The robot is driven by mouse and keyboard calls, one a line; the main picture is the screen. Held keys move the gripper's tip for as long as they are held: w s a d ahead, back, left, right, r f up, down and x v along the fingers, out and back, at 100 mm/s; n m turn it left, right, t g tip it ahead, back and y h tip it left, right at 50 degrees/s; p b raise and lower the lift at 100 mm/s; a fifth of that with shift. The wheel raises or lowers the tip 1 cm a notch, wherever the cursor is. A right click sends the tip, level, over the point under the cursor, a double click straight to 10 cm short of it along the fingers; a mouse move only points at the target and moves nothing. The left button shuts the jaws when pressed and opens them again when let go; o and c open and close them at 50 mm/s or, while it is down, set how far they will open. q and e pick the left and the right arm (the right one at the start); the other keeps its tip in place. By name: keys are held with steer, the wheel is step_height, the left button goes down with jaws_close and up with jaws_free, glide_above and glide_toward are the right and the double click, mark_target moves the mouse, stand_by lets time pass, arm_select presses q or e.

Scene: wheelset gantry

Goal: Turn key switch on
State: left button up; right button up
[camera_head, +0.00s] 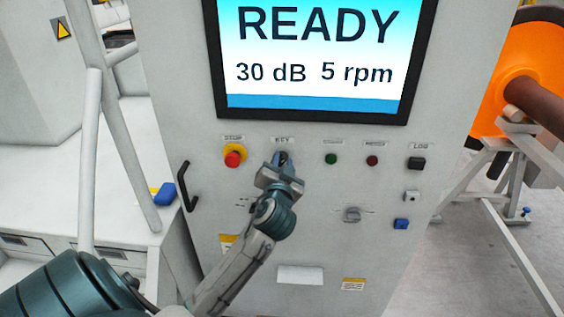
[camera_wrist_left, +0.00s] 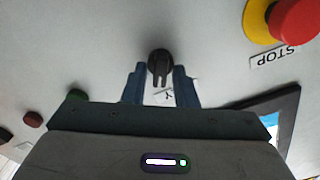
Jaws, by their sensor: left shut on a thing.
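The key switch (camera_head: 283,156) sits under the KEY label on the grey panel, just right of the red stop button. It is mostly hidden by my left gripper (camera_head: 281,170) in the head view. In the left wrist view, the dark key switch (camera_wrist_left: 160,63) shows at the tips of the blue fingers of my left gripper (camera_wrist_left: 159,80). My left gripper is shut on the key switch. The exact turn angle of the key is hard to tell. My right gripper is not in view.
The red stop button (camera_head: 233,156) on its yellow base is close to the left. Green (camera_head: 331,159) and dark red (camera_head: 372,160) buttons are to the right. The screen (camera_head: 315,50) above reads READY, 30 dB, 5 rpm. A black handle (camera_head: 186,186) stands out at the panel's left edge.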

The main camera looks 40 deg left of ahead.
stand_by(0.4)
arm_select(q)
steer(key=o, duration=0.7)
steer(key=shift+s+d, duration=0.1)
steer(key=shift+s, duration=0.05)
steer(key=b+v, duration=0.3)
steer(key=v, duration=0.7)
steer(key=shift+b, duration=0.35)
steer(key=shift+s+d, duration=0.15)
